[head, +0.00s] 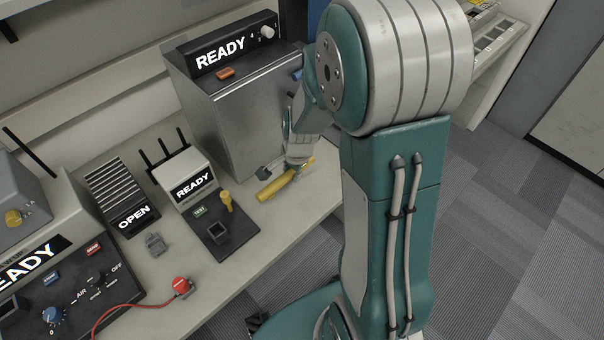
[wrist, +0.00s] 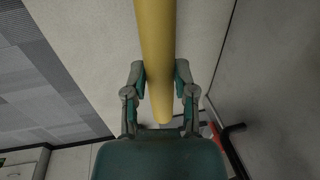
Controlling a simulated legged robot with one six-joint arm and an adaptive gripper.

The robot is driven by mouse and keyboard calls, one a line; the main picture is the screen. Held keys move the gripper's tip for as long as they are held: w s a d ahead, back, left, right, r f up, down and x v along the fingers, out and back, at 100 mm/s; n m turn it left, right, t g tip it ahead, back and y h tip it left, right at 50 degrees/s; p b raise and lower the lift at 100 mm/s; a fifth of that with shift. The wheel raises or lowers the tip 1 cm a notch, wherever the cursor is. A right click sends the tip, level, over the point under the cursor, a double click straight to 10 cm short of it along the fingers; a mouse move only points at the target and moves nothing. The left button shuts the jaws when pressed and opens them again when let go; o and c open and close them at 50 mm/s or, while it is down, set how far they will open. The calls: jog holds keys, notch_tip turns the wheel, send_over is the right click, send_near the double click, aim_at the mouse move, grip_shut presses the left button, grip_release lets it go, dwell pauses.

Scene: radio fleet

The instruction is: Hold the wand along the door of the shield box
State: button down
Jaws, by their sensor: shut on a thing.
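The yellow wand (head: 278,184) is held low over the bench, in front of a tall grey metal box (head: 232,118) that looks like the shield box. My gripper (head: 285,167) is shut on the wand and partly hidden by my arm in the head view. In the wrist view, the wand (wrist: 155,50) runs between both fingers of my gripper (wrist: 160,80). A plain grey face stands at the right there; I cannot tell whether the wand touches it. The box's top panel reads READY. My arm hides its right side.
A small READY unit (head: 188,178) with antennas and a dark pad stands left of the box. Further left are a ribbed OPEN block (head: 118,195), a grey clip-like piece (head: 156,244) and a red plug (head: 181,286) on a cable. The bench's front edge is close below the wand.

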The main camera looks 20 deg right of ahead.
jog(key=shift+w+a, duration=0.7)
jog(key=shift+w, duration=0.1)
jog(key=shift+w+d, duration=0.25)
jog(key=shift+w, duration=0.25)
jog(key=shift+w+d, duration=0.25)
jog(key=shift+w, duration=0.8)
jog(key=shift+w+a, duration=0.25)
jog(key=shift+a, duration=0.55)
jog(key=shift+d, duration=0.45)
jog(key=shift+a, duration=0.3)
jog(key=shift+s+d, duration=0.1)
jog(key=shift+d, duration=0.1)
